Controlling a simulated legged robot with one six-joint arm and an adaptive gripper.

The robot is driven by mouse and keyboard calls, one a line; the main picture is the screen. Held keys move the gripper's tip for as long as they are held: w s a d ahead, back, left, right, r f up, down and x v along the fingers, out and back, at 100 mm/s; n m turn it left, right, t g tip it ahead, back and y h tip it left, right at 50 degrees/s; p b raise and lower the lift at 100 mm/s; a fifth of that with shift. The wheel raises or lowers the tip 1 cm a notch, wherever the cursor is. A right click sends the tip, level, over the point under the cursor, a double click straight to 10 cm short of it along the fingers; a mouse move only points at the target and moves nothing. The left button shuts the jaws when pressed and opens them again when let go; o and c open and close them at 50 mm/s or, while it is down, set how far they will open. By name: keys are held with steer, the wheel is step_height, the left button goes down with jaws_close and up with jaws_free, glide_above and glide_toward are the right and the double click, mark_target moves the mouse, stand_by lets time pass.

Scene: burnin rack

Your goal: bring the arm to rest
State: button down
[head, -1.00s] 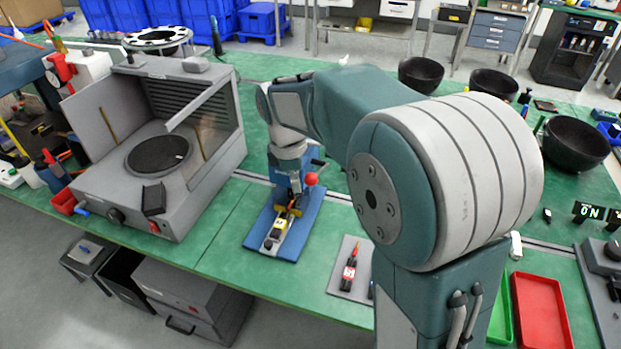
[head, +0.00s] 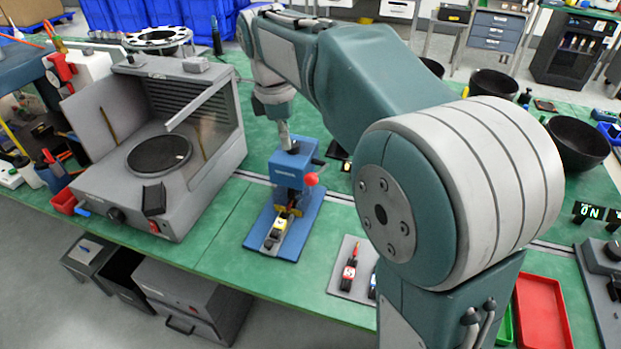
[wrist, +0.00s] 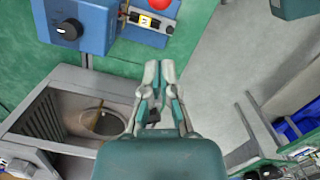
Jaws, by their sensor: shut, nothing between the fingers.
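My gripper (wrist: 160,75) is shut and empty in the wrist view, its two fingers together. In the head view my arm reaches over the green bench, and the gripper hangs above and behind the top of the blue press (head: 292,165), partly hard to make out. The press has a red ball knob (head: 312,179) on its lever and a small yellow and dark piece (head: 278,230) on its base. The press also shows at the top left of the wrist view (wrist: 95,28), apart from the fingertips.
A grey box-like machine (head: 110,190) with a clear hood stands left of the press. A grey plate with small red and blue pieces (head: 348,278) lies to its right. Black bowls (head: 577,143) and a red tray (head: 543,310) are farther right. Green bench shows between them.

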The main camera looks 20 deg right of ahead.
steer(key=shift+r, duration=0.3)
steer(key=s+d+f+m+t, duration=0.2)
steer(key=s+m, duration=0.5)
steer(key=s, duration=0.4)
steer(key=s+d+f+m+t+y, duration=0.1)
steer(key=s+f+m+t, duration=0.3)
steer(key=s+m, duration=0.4)
steer(key=s, duration=0.3)
steer(key=shift+d, duration=0.35)
steer(key=shift+r, duration=0.1)
